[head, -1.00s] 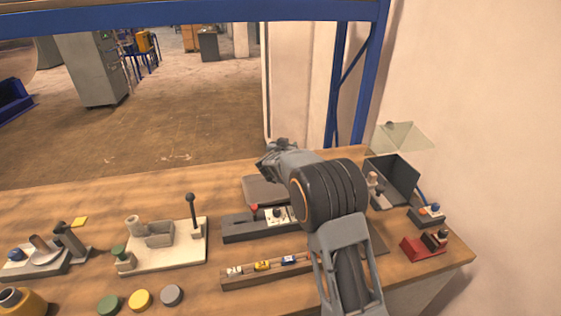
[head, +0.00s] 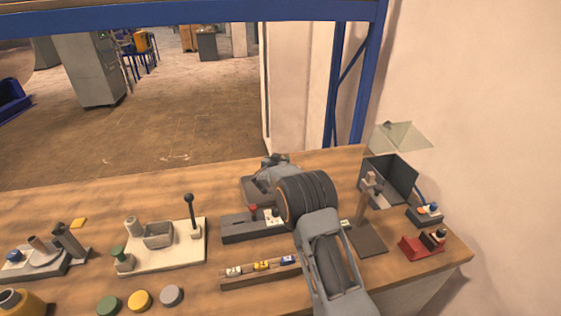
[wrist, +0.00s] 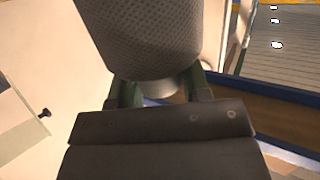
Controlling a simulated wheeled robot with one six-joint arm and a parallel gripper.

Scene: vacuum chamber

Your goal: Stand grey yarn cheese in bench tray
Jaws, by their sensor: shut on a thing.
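The grey yarn cheese (wrist: 148,35) fills the upper middle of the wrist view, with a woven-looking surface. A pale end (wrist: 163,86) shows below it. My gripper (wrist: 162,92) is shut on it, one dark finger at each side of that end. A flat grey-brown tray (head: 249,189), probably the bench tray, lies at the back of the bench, partly behind my arm. I cannot tell how high the yarn cheese is above it.
A dark fixture (head: 238,231) and a wooden rack (head: 240,279) of small coloured pieces lie left of my arm. A post on a dark base (head: 368,238), an open dark box (head: 398,175) and a red block (head: 420,248) stand right. A cream fixture (head: 165,250) stands left.

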